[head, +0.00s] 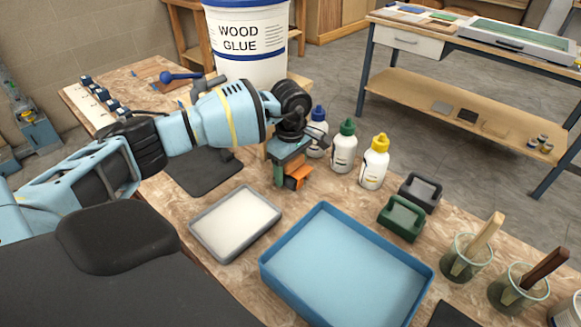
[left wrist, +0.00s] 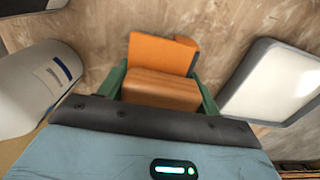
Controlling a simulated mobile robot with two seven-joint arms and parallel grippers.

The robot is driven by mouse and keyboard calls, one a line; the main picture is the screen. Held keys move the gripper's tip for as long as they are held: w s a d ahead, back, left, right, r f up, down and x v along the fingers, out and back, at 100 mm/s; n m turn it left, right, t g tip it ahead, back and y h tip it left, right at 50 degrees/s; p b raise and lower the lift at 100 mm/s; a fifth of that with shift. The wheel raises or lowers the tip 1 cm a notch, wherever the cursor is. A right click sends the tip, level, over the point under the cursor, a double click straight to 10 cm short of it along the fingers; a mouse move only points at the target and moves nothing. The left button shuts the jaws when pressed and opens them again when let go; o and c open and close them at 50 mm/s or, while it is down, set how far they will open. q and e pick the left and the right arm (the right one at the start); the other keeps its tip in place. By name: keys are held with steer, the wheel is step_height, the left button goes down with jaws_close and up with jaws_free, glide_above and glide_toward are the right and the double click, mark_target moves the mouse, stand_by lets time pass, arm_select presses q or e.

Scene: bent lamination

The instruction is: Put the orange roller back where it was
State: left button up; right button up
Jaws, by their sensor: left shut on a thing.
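The orange roller (head: 298,176) is small and blocky, and it shows under my left gripper in the head view. My left gripper (head: 290,182) points down and is shut on it. In the left wrist view the roller (left wrist: 162,60) sits between the two green fingers (left wrist: 160,92), with an orange face and a brownish-orange side. The fingers and hand hide part of it. It is low over the wooden table (head: 165,212), behind the white tray; I cannot tell whether it touches the tabletop. My right gripper is not in view.
White bottles with blue, green (head: 344,146) and yellow caps (head: 375,163) stand just right of the gripper. A grey-rimmed white tray (head: 192,229) and a blue tray (head: 427,278) lie in front. Green and black handled blocks (head: 402,218) lie right. A glue bucket (head: 245,65) stands behind.

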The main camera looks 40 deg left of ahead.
arm_select(q)
steer(key=o, duration=0.9)
steer(key=shift+s+f, duration=0.1)
steer(key=shift+f, duration=0.35)
steer(key=o, duration=0.4)
steer(key=shift+r, duration=0.1)
steer(key=r, duration=1.3)
steer(key=shift+w+r, duration=0.1)
steer(key=shift+w, duration=0.2)
